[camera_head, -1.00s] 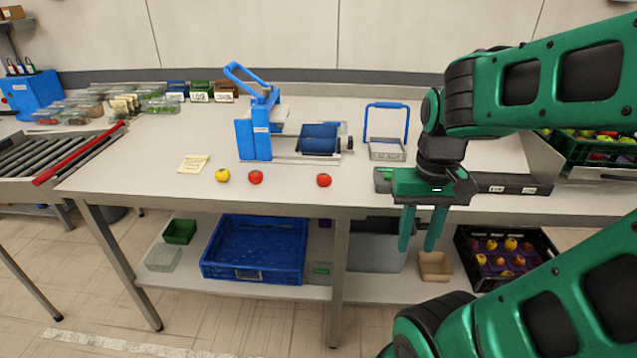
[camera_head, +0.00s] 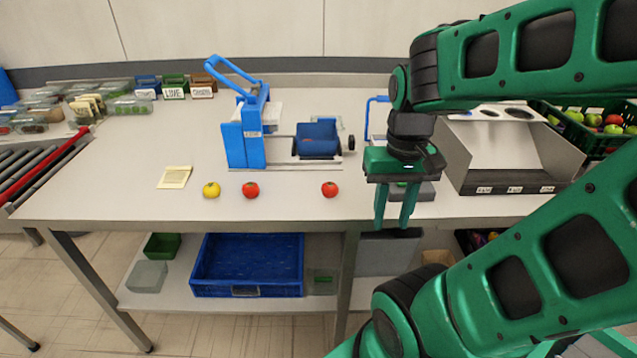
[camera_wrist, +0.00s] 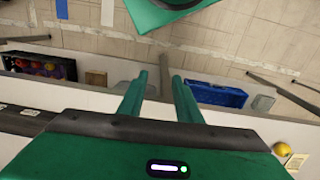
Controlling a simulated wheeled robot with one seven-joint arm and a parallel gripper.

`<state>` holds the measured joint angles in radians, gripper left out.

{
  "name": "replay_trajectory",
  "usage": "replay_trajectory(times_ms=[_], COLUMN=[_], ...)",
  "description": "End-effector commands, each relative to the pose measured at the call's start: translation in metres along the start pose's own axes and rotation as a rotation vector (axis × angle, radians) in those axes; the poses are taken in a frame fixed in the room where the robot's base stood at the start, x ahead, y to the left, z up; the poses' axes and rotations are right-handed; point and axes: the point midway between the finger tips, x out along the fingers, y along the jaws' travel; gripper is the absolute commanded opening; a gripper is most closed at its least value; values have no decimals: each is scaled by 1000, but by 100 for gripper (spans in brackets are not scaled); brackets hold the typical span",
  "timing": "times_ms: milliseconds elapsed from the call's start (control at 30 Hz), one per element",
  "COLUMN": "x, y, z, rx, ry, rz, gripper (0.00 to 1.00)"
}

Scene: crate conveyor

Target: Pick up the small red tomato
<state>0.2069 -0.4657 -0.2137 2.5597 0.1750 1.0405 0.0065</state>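Two red tomatoes stand near the front edge of the table in the head view: a left one (camera_head: 251,190) and a right one (camera_head: 330,189). They look close in size; I cannot surely tell which is smaller. A yellow round fruit or tomato (camera_head: 212,190) sits left of them. My gripper (camera_head: 393,222) points down at the table's front edge, right of the right tomato and apart from it. Its fingers are spread with nothing between them, as the wrist view (camera_wrist: 158,85) also shows. The wrist view shows the yellow one (camera_wrist: 281,149) at lower right; I make out no red tomato there.
A blue press-like device (camera_head: 243,135) with a blue tray (camera_head: 317,139) stands behind the tomatoes. A paper note (camera_head: 174,177) lies left. A grey metal chute (camera_head: 510,160) stands right. A blue crate (camera_head: 247,290) is on the lower shelf. The tabletop around the tomatoes is clear.

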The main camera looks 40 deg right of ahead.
Motion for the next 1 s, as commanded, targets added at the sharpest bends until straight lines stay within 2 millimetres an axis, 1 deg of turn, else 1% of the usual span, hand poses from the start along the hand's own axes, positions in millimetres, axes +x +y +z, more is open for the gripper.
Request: replay_trajectory(times_ms=[267,300,367,467,567,667,800,1000], x=[0,0,-5,-10,-19,-30,-43,-54], y=[0,0,5,4,-3,-14,-35,-66], z=[0,0,8,2,-17,-42,-81,-132], rx=[0,1,8,65,187,363,634,991], ry=[0,0,10,15,18,23,28,29], rz=[0,0,-6,-4,4,10,11,2], gripper=[31,41,54,54,54,54,54,54])
